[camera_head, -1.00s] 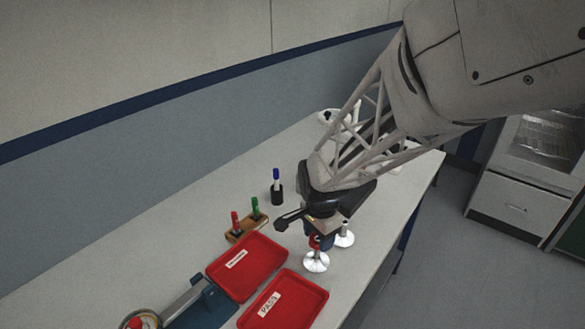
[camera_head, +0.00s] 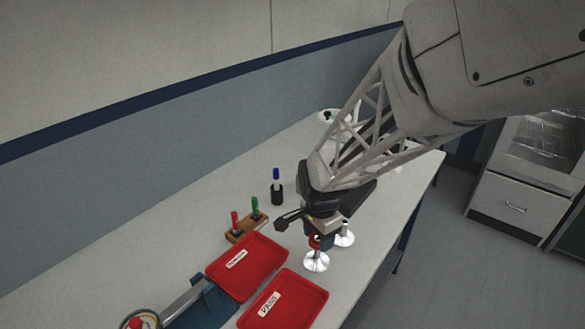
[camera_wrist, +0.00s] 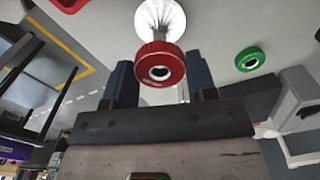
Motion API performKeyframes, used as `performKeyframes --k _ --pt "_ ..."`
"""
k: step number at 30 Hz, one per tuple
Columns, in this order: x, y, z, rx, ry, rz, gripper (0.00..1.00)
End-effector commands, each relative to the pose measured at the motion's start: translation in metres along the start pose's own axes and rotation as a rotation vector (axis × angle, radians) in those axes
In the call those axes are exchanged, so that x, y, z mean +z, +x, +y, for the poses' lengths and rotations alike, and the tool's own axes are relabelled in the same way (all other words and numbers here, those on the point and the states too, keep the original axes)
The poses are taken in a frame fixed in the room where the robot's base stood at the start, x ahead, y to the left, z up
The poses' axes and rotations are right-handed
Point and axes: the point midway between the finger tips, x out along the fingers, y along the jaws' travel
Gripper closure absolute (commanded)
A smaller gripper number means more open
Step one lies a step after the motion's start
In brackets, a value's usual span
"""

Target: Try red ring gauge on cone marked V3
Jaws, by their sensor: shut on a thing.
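My gripper (camera_head: 318,238) is shut on the red ring gauge (camera_wrist: 160,66), which sits between the two dark fingers in the wrist view. In the head view the red ring (camera_head: 314,241) is at the top of a shiny pale cone (camera_head: 316,262) with a wide round base. The same cone (camera_wrist: 162,18) shows beyond the ring in the wrist view. I cannot tell whether the ring is around the cone's tip or just above it. A second cone (camera_head: 343,239) stands close by on the right. No V3 mark is readable on either cone.
Two red trays (camera_head: 322,293) (camera_head: 282,250) sit left of the cones, the nearer labelled PASS. A wooden block (camera_head: 246,229) holds red and green pieces. A black cup (camera_head: 277,194) holds a blue-capped marker.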

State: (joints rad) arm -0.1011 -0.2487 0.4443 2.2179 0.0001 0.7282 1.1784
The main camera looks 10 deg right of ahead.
Motion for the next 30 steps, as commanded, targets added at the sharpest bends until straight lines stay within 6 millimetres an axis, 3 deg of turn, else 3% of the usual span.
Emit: performKeyframes --k 30 --pt "0.0 0.0094 0.0 0.0 0.0 0.0 0.76"
